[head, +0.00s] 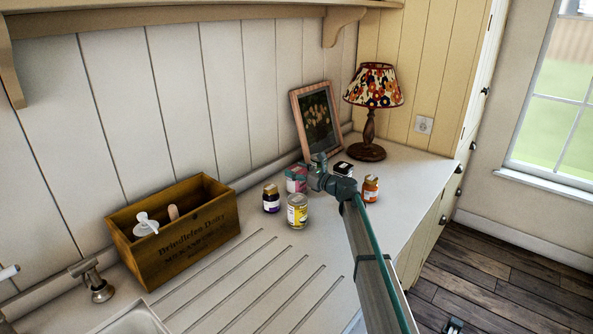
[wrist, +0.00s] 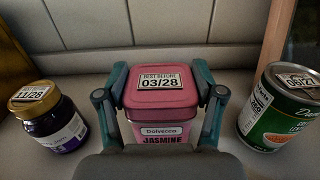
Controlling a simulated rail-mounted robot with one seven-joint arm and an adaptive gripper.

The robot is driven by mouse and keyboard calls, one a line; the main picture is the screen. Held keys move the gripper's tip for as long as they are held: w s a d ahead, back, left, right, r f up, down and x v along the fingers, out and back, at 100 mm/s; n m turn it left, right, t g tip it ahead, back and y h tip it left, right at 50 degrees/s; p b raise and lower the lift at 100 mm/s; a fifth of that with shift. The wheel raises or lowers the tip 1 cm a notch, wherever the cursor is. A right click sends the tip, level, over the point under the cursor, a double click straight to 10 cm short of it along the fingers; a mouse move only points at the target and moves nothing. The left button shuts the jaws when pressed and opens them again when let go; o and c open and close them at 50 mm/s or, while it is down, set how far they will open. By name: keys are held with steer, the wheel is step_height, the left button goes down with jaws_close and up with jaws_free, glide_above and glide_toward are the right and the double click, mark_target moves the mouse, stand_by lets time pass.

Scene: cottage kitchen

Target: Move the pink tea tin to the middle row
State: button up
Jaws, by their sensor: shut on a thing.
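In the head view the tin (head: 296,178) is near the back wall, partly hidden by my arm. The tin looks upright; I cannot tell whether it touches the counter. A purple jar (wrist: 49,118) with a gold lid, sticker 11/28, stands to its left. A green lentil can (wrist: 277,112) stands to its right.
An orange jar (head: 371,188) and a dark-topped item (head: 343,168) stand to the right. A framed picture (head: 318,121), a lamp (head: 368,151) and a wooden crate (head: 190,238) line the back. Grooved counter (head: 265,285) at the front is clear.

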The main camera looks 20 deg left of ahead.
steer(key=shift+f, duration=0.1)
steer(key=o, duration=1.4)
steer(key=shift+c, duration=0.2)
steer(key=shift+r, duration=0.25)
steer(key=shift+s+d+f, duration=0.1)
steer(key=shift+s+d, duration=0.05)
steer(key=shift+d, duration=0.15)
steer(key=b+v, duration=0.2)
steer(key=v, duration=0.9)
steer(key=shift+d, duration=0.2)
